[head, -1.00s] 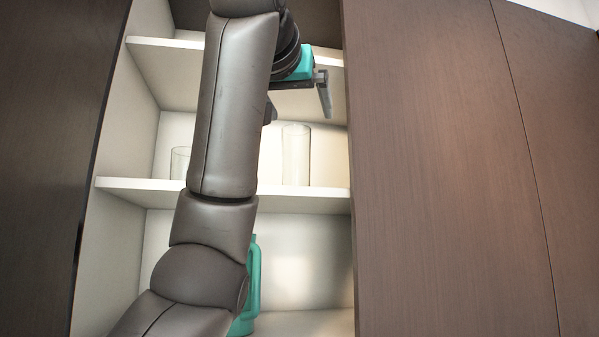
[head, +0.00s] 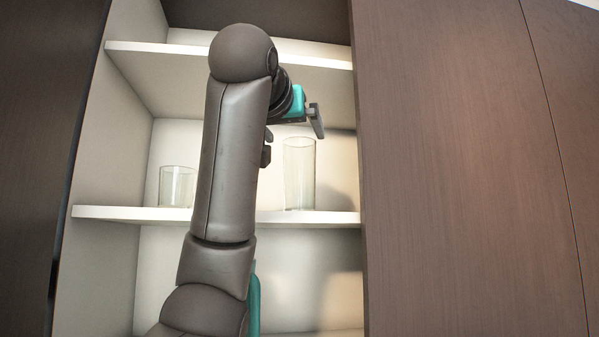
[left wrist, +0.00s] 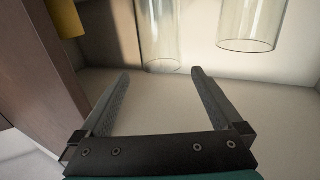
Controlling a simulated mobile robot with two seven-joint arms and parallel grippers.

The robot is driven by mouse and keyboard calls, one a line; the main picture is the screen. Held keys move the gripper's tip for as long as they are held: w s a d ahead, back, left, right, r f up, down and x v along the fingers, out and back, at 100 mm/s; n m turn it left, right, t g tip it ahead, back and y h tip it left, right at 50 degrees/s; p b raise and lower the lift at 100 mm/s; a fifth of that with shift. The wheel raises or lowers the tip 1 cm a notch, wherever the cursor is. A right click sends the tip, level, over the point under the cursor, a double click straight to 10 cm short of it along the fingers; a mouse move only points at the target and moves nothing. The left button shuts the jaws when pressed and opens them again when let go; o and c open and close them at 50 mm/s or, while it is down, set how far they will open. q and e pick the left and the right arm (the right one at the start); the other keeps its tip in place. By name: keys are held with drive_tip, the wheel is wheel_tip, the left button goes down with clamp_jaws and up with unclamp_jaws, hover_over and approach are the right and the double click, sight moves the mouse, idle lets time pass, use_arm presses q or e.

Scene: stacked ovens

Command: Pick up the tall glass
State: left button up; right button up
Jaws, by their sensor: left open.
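The tall clear glass (head: 300,178) stands upright on the middle shelf, right of my left forearm in the head view. A shorter clear glass (head: 176,188) stands on the same shelf, left of the forearm. My left gripper (head: 292,135) is open and empty, by the top of the tall glass in the picture. In the left wrist view, the open fingers (left wrist: 158,78) point toward two clear glasses, one straight ahead (left wrist: 160,35) and a larger-looking one at right (left wrist: 252,25). Both are cut off by the frame, and I cannot tell which is the tall one. My right gripper is not in view.
The middle shelf (head: 120,214) and upper shelf (head: 135,58) bound the glasses' compartment. A brown cabinet panel (head: 450,180) stands close on the right. A teal item (head: 254,305) is partly hidden below. A yellow object (left wrist: 64,18) shows in the wrist view.

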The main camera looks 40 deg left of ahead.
sight(298, 142)
use_arm(q)
drive_tip(key=shift+x, duration=1.05)
drive_tip(key=p+x, duration=0.3)
drive_tip(key=x, duration=0.1)
drive_tip(key=shift+a+r, duration=0.2)
drive_tip(key=shift+a, duration=0.05)
drive_tip(key=shift+w+a+f, duration=0.1)
drive_tip(key=shift+w+a, duration=0.1)
drive_tip(key=shift+w, duration=0.3)
drive_tip(key=shift+c, duration=0.5)
clamp_jaws()
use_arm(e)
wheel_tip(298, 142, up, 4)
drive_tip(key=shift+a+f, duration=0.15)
